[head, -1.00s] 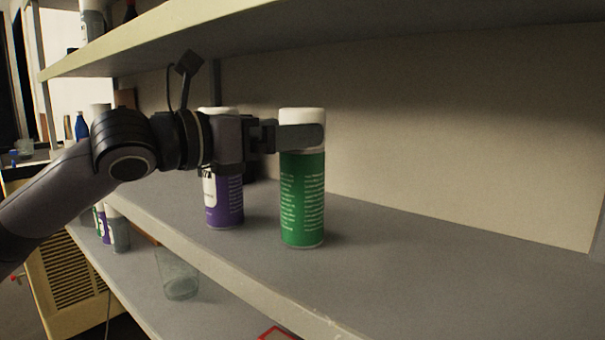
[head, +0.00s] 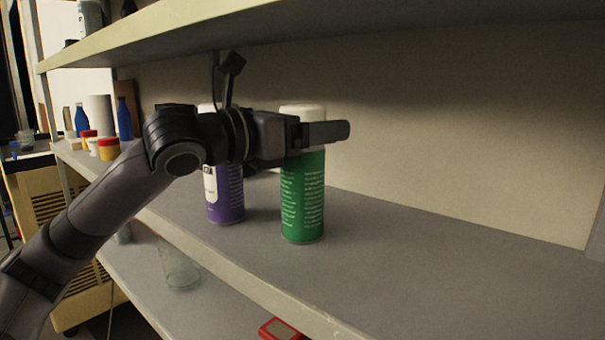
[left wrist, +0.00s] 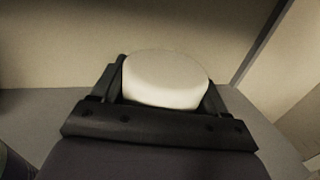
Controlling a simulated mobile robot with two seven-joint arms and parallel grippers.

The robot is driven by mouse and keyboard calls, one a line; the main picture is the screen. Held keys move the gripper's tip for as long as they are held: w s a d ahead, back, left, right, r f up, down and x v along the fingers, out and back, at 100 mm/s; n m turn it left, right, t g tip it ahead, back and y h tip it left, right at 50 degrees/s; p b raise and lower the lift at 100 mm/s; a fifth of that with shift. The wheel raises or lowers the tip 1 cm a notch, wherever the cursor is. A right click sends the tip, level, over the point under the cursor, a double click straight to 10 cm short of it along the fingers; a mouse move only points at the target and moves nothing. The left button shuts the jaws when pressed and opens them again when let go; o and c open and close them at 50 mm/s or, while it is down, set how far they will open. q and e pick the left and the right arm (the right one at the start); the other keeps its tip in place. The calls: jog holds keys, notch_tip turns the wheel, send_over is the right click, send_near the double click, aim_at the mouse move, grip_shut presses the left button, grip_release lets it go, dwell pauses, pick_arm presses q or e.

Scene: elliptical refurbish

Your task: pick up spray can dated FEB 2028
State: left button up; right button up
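A green spray can (head: 303,200) with a white cap stands upright on the middle shelf. A purple spray can (head: 226,195) stands just left of it, its top mostly hidden behind my arm. No date is readable on either can. My left gripper (head: 322,133) reaches in from the left at the height of the green can's upper part, one finger passing in front of it. In the left wrist view the white cap (left wrist: 165,80) lies between the two fingers; firm contact is not visible, and the fingers look open around it. My right gripper is not in view.
The middle shelf (head: 440,270) is clear to the right of the green can. The upper shelf (head: 330,28) overhangs it. A clear glass (head: 180,268) and a red device (head: 280,330) are on the lower shelf. Bottles and jars (head: 107,147) stand at the far left.

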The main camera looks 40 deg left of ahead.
pick_arm(q)
grip_shut()
jog(key=shift+r, duration=0.1)
